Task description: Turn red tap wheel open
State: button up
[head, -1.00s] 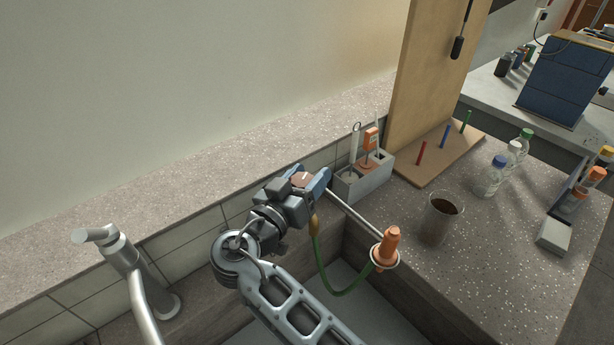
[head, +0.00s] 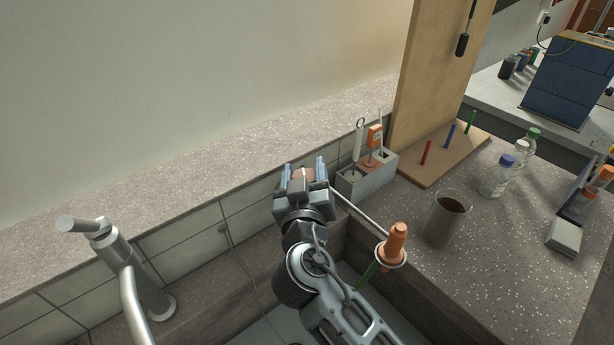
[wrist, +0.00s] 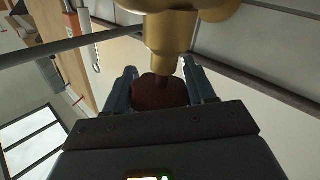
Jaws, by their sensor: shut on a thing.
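The brass tap body (wrist: 168,45) joins the wheel from above in that view. In the head view my gripper and arm hide the tap body. How far the wheel is turned cannot be told.
A grey chrome faucet (head: 128,265) stands at the left. A grey tool holder (head: 366,178) and a brown-filled beaker (head: 443,220) stand to the right.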

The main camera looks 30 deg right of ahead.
jog(key=n+t+y+p, duration=0.1)
jog(key=y, duration=0.1)
jog(key=n+y+p, duration=0.2)
jog(key=shift+a+r+t+y, duration=0.2)
jog(key=shift+t+y, duration=0.1)
jog(key=shift+t, duration=0.1)
jog(key=shift+a+f+n+y+p, duration=0.15)
jog(key=shift+n+y+p, duration=0.55)
jog(key=shift+y+p, duration=0.4)
jog(key=shift+a+f+y+p, duration=0.1)
jog(key=shift+f+y+p, duration=0.05)
jog(key=shift+y+p, duration=0.15)
jog(key=o, duration=1)
jog(key=s+b, duration=0.2)
jog(key=s, duration=0.5)
jog(key=shift+s+a+b, duration=0.15)
jog(key=shift+s+b, duration=0.2)
